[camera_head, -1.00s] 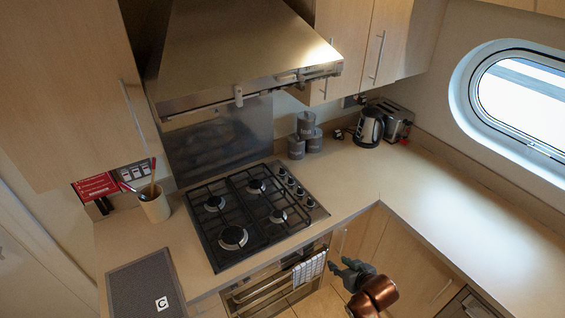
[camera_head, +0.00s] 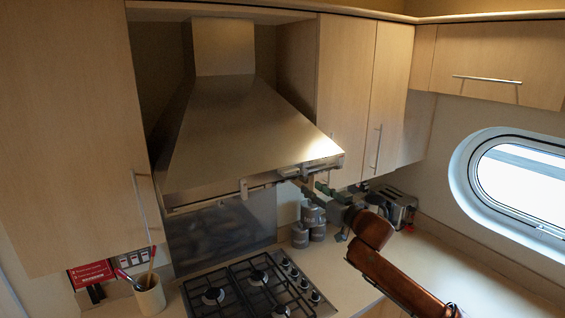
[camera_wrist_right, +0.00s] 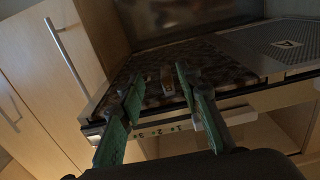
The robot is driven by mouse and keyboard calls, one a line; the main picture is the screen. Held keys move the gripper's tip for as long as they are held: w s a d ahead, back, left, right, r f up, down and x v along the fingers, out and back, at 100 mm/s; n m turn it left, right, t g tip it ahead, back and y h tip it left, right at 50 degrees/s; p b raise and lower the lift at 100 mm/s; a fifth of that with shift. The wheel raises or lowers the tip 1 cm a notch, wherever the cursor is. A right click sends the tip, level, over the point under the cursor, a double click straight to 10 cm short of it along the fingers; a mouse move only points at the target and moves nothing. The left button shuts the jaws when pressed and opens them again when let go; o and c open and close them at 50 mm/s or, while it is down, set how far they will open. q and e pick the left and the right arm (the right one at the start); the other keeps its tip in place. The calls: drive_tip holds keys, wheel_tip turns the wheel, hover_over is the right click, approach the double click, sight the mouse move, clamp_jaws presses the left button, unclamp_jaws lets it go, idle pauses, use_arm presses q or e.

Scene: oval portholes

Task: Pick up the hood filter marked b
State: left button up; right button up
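My right gripper (camera_head: 318,190) is raised under the front right edge of the range hood (camera_head: 245,130) in the head view. In the right wrist view its green fingers (camera_wrist_right: 160,76) are spread apart with nothing held. Beyond them is a dark mottled panel (camera_wrist_right: 205,65) in the hood's underside, with a small tab (camera_wrist_right: 167,80) showing between the fingertips. No letter is readable on this panel, so I cannot tell if it is filter b. A grey mesh filter marked A (camera_wrist_right: 288,44) lies to its right. My left gripper is out of view.
The hob (camera_head: 250,288) is below the hood, with grey canisters (camera_head: 312,222) and a toaster (camera_head: 392,208) behind my right arm. A utensil pot (camera_head: 149,294) stands at left. Wall cabinets (camera_head: 350,95) flank the hood. The right counter (camera_head: 450,265) is largely clear.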

drive_tip(key=p+x, duration=0.1)
drive_tip(key=x, duration=0.1)
drive_tip(key=p+x, duration=0.1)
drive_tip(key=x, duration=0.2)
drive_tip(key=r+p+x, duration=0.1)
drive_tip(key=x, duration=0.1)
drive_tip(key=shift+w+a, duration=0.1)
drive_tip(key=shift+a, duration=0.35)
drive_tip(key=shift+w, duration=0.2)
drive_tip(key=shift+s, duration=0.1)
clamp_jaws()
